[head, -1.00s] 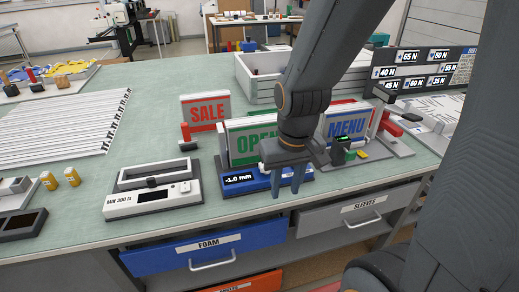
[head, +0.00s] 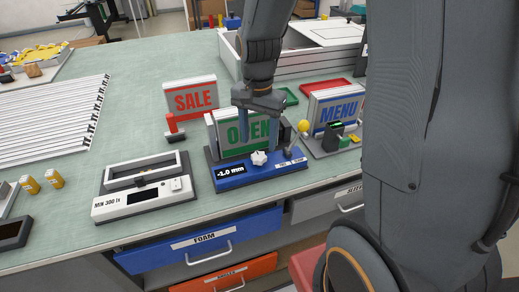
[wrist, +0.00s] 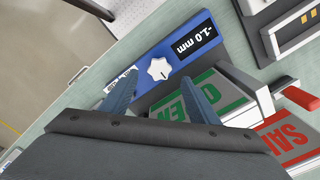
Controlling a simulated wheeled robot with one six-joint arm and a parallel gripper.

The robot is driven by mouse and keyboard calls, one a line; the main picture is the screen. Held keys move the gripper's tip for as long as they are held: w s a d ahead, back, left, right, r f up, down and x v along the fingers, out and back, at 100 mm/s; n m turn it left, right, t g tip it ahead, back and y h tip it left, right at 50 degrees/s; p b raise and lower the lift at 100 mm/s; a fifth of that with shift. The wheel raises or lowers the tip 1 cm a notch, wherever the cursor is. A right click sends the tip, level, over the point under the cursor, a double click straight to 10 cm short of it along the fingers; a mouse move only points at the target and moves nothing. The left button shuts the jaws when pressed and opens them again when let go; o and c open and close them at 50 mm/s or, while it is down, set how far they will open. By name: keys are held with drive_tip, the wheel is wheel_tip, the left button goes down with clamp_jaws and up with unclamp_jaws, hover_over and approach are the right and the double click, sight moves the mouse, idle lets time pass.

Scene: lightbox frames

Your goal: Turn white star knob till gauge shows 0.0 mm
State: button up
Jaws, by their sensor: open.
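The white star knob (head: 259,158) stands on the front of a blue base (head: 232,183) that carries a green OPEN sign (head: 232,137). The gauge (head: 230,171) on that base reads -1.0 mm. In the wrist view the knob (wrist: 159,69) and the gauge (wrist: 194,43) both show clearly, with nothing in front of them. My gripper (head: 258,136) is open and empty, fingers pointing down in front of the OPEN sign, above and behind the knob. In the wrist view my gripper's (wrist: 160,98) fingertips lie either side of the knob's line but do not touch it.
A SALE sign (head: 191,97) with a red-handled clamp stands behind left, and a MENU sign (head: 338,110) at right. A white light box (head: 128,205) sits left of the blue base. Drawers, including FOAM (head: 200,240), lie below the table's front edge.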

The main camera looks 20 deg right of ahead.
sight(258, 155)
drive_tip(key=shift+f+p, duration=0.5)
drive_tip(key=shift+f, duration=2.2)
drive_tip(key=c, duration=1)
drive_tip(key=shift+c, duration=0.2)
drive_tip(key=shift+n, duration=0.3)
drive_tip(key=n+p, duration=0.1)
drive_tip(key=n, duration=0.2)
drive_tip(key=shift+r+n, duration=0.1)
drive_tip(key=shift+n, duration=0.2)
drive_tip(key=shift+n+p, duration=0.6)
drive_tip(key=shift+n, duration=1.7)
